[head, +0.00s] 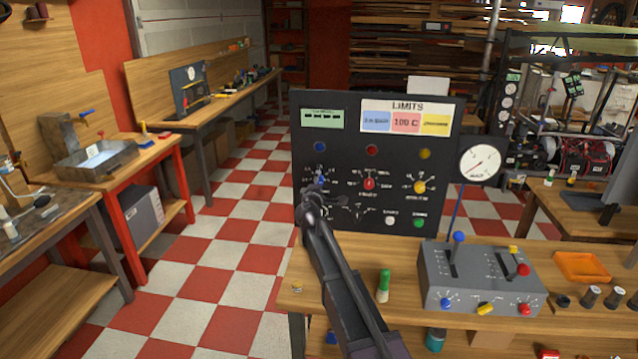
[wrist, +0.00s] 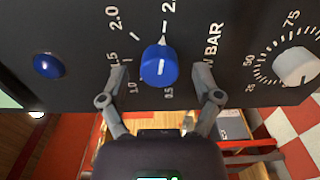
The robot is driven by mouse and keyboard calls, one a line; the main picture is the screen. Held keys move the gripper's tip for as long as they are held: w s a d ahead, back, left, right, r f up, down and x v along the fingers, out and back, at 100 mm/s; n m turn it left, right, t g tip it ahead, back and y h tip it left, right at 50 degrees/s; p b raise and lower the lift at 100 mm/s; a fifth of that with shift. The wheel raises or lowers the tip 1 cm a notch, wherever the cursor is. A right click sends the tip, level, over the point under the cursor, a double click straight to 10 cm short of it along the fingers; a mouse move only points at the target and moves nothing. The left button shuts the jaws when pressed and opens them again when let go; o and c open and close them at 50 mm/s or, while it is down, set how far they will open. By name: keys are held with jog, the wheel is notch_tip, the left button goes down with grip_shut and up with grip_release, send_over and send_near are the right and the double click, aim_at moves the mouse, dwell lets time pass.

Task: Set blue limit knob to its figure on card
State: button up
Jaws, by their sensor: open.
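The blue limit knob (wrist: 158,66) sits on the black panel (head: 335,105). The knob also shows in the head view (head: 320,179), partly behind my gripper. My gripper (wrist: 162,82) is open, with one finger on each side of the knob and visible gaps. The LIMITS card (head: 406,105) has blue, red and yellow fields. The red reads 100 C; the blue figure (head: 376,121) is too small to read surely.
A red knob (head: 369,184) and a yellow knob (head: 420,187) are right of the blue one. A blue lamp (wrist: 48,65) and a white dial knob (wrist: 296,66) flank it in the wrist view. A grey lever box (head: 480,278) and a green-topped cylinder (head: 384,285) stand on the bench.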

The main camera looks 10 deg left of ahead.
jog(key=s, duration=1.1)
jog(key=shift+a, duration=0.2)
jog(key=shift+s, duration=0.1)
jog(key=s+d+f+m+g+h, duration=0.2)
jog(key=s+d+f+m+g, duration=0.15)
jog(key=d, duration=0.45)
jog(key=s+d+f+m+g+h, duration=0.25)
jog(key=d+f+m, duration=0.2)
jog(key=d, duration=0.35)
jog(key=s+d+f+m+g+h, duration=0.1)
jog(key=s+d+f+m+g, duration=0.25)
jog(key=d, duration=0.55)
jog(key=s+d+f+m+g+y, duration=0.2)
jog(key=s+f+m+g+y, duration=0.1)
jog(key=s, duration=0.7)
jog(key=s+d+f+m+g+y, duration=0.2)
jog(key=s+f+m+g+y, duration=0.1)
jog(key=s, duration=0.7)
jog(key=shift+f+g, duration=0.55)
jog(key=shift+g, duration=0.7)
jog(key=shift+c, duration=0.2)
